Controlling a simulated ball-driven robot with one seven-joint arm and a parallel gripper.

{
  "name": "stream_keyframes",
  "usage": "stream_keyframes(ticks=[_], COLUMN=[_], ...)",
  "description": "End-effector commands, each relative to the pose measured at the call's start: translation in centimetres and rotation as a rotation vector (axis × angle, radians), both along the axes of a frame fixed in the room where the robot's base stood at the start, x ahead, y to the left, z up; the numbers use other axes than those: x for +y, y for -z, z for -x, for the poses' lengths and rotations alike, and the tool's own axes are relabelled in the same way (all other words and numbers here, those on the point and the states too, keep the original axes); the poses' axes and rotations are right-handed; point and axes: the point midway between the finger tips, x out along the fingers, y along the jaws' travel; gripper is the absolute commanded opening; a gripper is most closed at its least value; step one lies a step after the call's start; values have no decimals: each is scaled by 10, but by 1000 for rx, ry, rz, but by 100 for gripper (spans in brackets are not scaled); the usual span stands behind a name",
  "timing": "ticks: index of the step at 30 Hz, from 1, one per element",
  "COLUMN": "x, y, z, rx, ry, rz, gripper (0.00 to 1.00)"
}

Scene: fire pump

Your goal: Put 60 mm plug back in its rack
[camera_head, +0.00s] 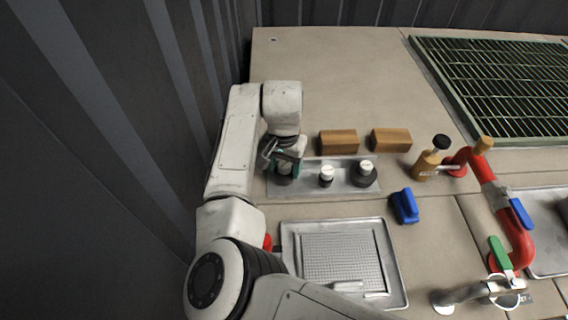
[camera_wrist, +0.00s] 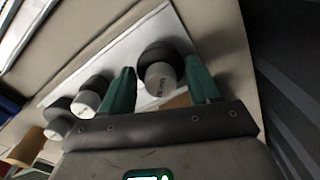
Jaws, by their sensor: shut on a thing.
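My gripper (camera_head: 286,161) is over the left end of the metal rack (camera_head: 343,181) and points down. Its green fingers (camera_wrist: 160,78) are shut on a dark plug with a grey knob (camera_wrist: 161,79). In the head view the dark body of this plug (camera_head: 284,180) shows just below the fingers, at the rack's left end. I cannot tell whether it rests on the rack or hangs just above it. The size mark on its knob is too blurred to read.
Two wooden blocks (camera_head: 338,141) (camera_head: 391,139) lie behind the rack. A blue object (camera_head: 405,206) is to its right. A shallow metal tray (camera_head: 394,262) lies in front. A brass fitting (camera_head: 427,165) and red pipe (camera_head: 508,225) stand right. A dark wall is close on the left.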

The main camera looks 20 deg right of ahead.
Motion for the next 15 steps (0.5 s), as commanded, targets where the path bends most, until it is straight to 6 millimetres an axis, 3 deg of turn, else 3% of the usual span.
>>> stream_keyframes(ticks=[7, 8, 15], x=[0, 0, 0], y=[3, 3, 3], z=[0, 0, 0], rx=[-2, -1, -1], ry=[0, 0, 0], rz=[1, 1, 1], gripper=[20, 64, 86])
